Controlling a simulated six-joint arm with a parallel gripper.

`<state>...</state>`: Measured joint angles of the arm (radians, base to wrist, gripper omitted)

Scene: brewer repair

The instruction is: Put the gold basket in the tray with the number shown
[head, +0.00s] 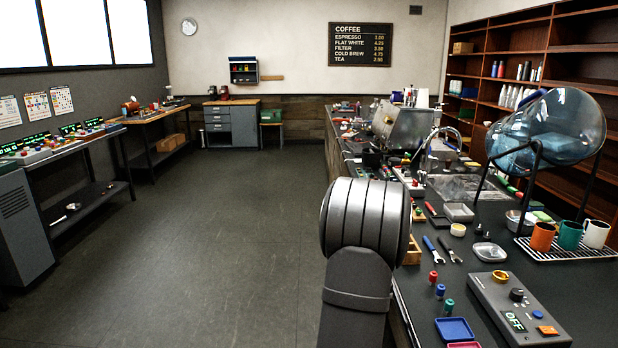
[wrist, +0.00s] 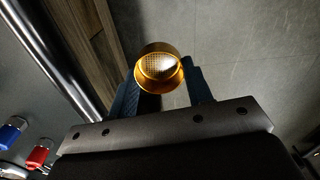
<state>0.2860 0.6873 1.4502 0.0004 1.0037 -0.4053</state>
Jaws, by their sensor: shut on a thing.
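In the wrist view, the gold basket (wrist: 160,68), a round metal cup with a mesh bottom, sits between the two dark blue fingers of my gripper (wrist: 162,84). My gripper is shut on it and holds it over the floor beside a wooden panel. My gripper and this basket are hidden in the head view, where my arm fills the lower middle. In the head view, a blue tray (head: 454,330) lies on the counter at the bottom, with a red tray (head: 463,345) cut off below it. I can read no number on either.
A grey control box (head: 518,310) with a gold ring on top and a display reading OFF stands right of the blue tray. Red, blue and green small pegs (head: 440,290) stand nearby. Mugs (head: 569,236) stand on a rack at right. The floor (head: 220,230) at left is clear.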

